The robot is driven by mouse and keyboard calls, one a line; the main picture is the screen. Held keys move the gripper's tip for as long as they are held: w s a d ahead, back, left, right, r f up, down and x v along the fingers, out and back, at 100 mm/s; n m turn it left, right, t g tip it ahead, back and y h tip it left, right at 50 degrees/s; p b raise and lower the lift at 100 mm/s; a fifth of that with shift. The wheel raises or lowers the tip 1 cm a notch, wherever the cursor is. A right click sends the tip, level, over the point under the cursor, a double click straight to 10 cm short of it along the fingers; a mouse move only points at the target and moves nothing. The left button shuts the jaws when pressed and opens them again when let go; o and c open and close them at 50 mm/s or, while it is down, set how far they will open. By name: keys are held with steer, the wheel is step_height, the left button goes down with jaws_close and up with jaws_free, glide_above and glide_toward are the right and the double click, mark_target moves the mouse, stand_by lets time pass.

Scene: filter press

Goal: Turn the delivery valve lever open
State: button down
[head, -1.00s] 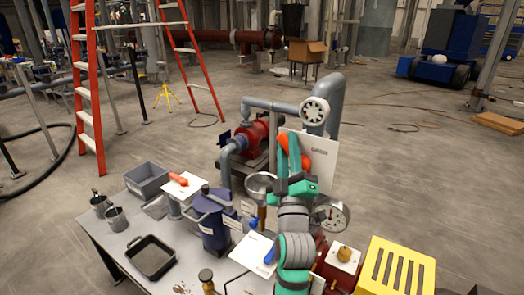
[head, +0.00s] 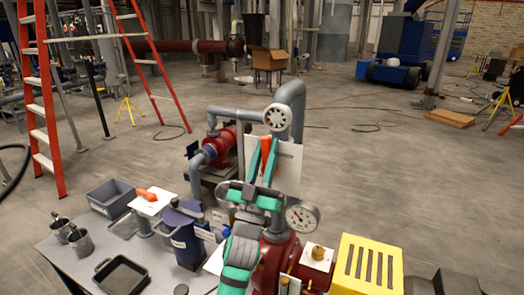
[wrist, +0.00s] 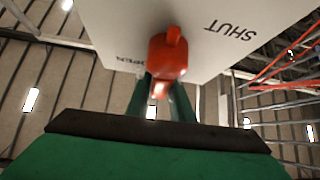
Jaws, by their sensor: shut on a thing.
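The delivery valve lever (head: 265,148) is orange and stands roughly upright in front of a white plate (head: 287,168) in the head view. In the wrist view the lever (wrist: 168,55) points toward the camera, under the same plate (wrist: 205,22). The word SHUT reads to its right, and OPEN, partly hidden, to its left. My gripper (head: 264,160) reaches up from below with its green fingers on both sides of the lever. It is shut on the lever; its fingers (wrist: 158,95) also show in the wrist view. The lever's pivot is hidden.
A yellow slotted guard (head: 367,265) is at the front right. The bench (head: 60,258) on the left holds trays, cups and a blue vessel.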

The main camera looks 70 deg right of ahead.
steer(key=shift+s+m+g, duration=0.15)
steer(key=shift+m+g, duration=0.95)
steer(key=shift+g, duration=0.1)
steer(key=shift+s+r+m, duration=0.1)
steer(key=shift+s+m, duration=0.05)
steer(key=shift+m, duration=0.25)
steer(key=c, duration=1.6)
jaws_free()
steer(key=shift+o, duration=0.2)
steer(key=v, duration=1)
steer(key=shift+a+f, duration=0.3)
